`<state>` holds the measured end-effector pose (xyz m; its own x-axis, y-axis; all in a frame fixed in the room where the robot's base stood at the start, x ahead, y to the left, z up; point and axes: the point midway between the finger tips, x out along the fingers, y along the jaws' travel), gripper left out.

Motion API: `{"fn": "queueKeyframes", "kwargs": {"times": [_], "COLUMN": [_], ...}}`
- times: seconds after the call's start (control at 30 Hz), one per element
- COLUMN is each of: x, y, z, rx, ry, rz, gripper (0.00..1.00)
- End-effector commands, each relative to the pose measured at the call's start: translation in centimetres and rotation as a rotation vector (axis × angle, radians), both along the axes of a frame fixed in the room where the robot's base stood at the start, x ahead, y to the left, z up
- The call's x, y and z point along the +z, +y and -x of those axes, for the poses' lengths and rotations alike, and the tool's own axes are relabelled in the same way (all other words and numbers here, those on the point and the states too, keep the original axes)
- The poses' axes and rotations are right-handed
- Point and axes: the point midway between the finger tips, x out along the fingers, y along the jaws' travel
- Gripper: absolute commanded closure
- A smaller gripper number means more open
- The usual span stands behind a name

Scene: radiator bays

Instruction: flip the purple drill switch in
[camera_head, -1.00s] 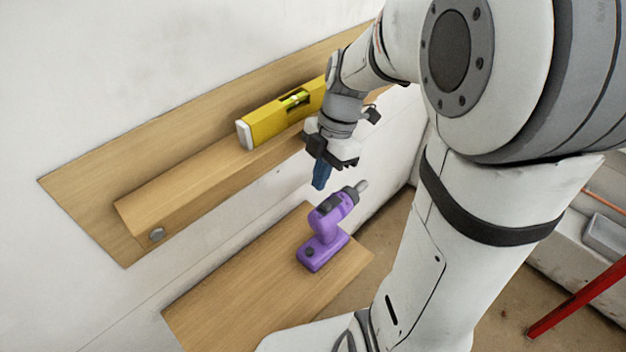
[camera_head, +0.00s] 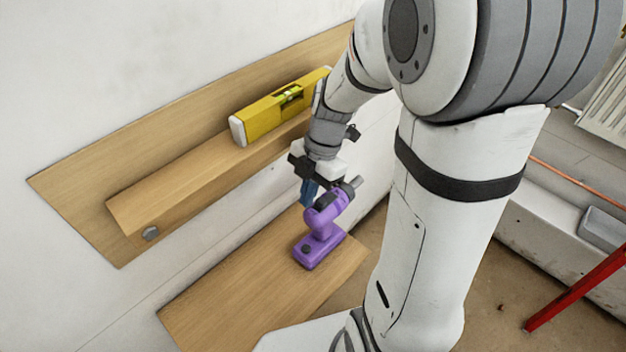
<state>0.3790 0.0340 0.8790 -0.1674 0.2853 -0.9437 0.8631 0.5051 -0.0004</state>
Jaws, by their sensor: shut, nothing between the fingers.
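The purple drill (camera_head: 322,232) stands upright on a wooden board (camera_head: 235,300), its grey chuck pointing to the upper right. A dark round knob shows on its base. I cannot make out which part is the switch. My gripper (camera_head: 308,194) points down with its blue fingertips shut and empty. The fingertips are right at the upper left side of the drill's head. The drill partly overlaps them, and I cannot tell whether they touch it.
A yellow spirit level (camera_head: 275,108) lies on a wooden wall shelf (camera_head: 190,185) behind the drill. A red bar (camera_head: 580,288) and a grey tray (camera_head: 603,229) are at the right. The left part of the lower board is clear.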

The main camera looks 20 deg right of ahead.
Motion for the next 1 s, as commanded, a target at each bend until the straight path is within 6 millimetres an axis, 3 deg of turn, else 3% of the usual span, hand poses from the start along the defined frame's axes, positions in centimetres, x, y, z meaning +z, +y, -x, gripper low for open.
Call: {"fn": "queueKeyframes", "kwargs": {"times": [0.2,0.5,1.0], "x": [-4.6,-4.2,-4.3], "y": [1.3,-1.9,-2.2], "z": [0.9,-1.1,-1.4], "rx": [0.002,-0.002,0.005], "ry": [0.005,0.000,-0.002], "rz": [0.001,0.001,0.001], "gripper": [1.00,1.00,1.00]}}
